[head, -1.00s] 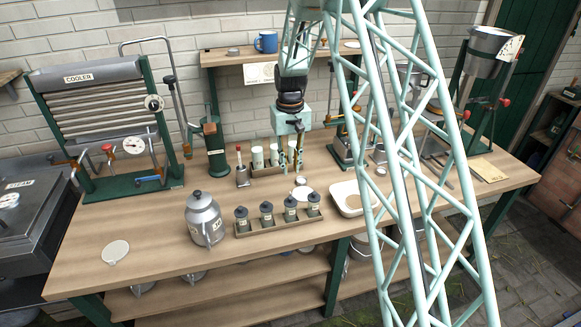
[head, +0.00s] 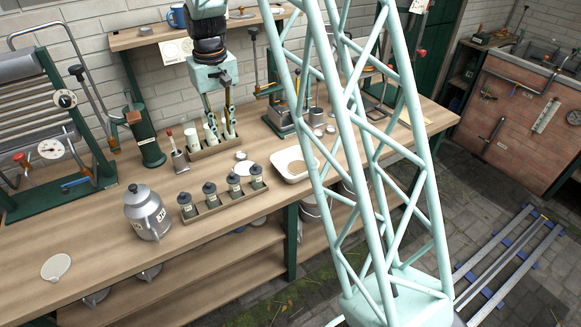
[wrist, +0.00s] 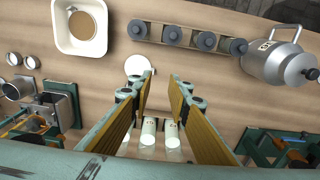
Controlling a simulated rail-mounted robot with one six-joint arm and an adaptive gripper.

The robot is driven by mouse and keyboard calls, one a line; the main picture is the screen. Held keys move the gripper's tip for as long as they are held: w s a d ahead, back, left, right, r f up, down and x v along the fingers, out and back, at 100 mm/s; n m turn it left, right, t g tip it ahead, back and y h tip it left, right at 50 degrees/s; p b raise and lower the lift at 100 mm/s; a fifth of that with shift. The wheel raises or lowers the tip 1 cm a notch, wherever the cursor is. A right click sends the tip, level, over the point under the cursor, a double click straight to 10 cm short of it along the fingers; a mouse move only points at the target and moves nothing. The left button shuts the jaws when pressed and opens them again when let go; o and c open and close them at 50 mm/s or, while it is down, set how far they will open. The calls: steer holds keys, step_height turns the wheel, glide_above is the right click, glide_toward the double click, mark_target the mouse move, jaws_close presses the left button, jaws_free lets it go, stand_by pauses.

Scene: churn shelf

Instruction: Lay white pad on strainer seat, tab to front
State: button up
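A white round disc (head: 246,169), probably the pad, lies flat on the bench behind the row of dark-capped jars. Another pale disc with a small tab (head: 56,267) lies at the bench's left front. I cannot tell for sure which disc is the pad. My gripper (head: 222,138) is open and empty, pointing down over the rack of white tubes. In the wrist view its fingers (wrist: 160,92) stand apart with the disc beyond them. I cannot identify the strainer seat.
A tray of dark-capped jars (head: 222,197) and a metal can (head: 147,213) stand at the front. A white basin (head: 293,164) is right of the disc. The rack of white tubes (head: 212,147) is beneath my gripper. The left front of the bench is mostly clear.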

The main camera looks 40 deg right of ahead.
steer(key=s+a+r+t, duration=0.1)
steer(key=s+a+r, duration=0.2)
steer(key=s+r, duration=0.8)
steer(key=s+a+r+t, duration=0.1)
steer(key=s+a+r, duration=0.2)
steer(key=s+r, duration=0.8)
steer(key=s+a+r, duration=0.1)
steer(key=s, duration=1.3)
steer(key=s+a+r+t, duration=0.1)
steer(key=s, duration=1.2)
steer(key=shift+s+a+n, duration=0.3)
steer(key=shift+s+n, duration=0.05)
steer(key=shift+n, duration=0.05)
steer(key=shift+o, duration=0.3)
steer(key=shift+w, duration=0.15)
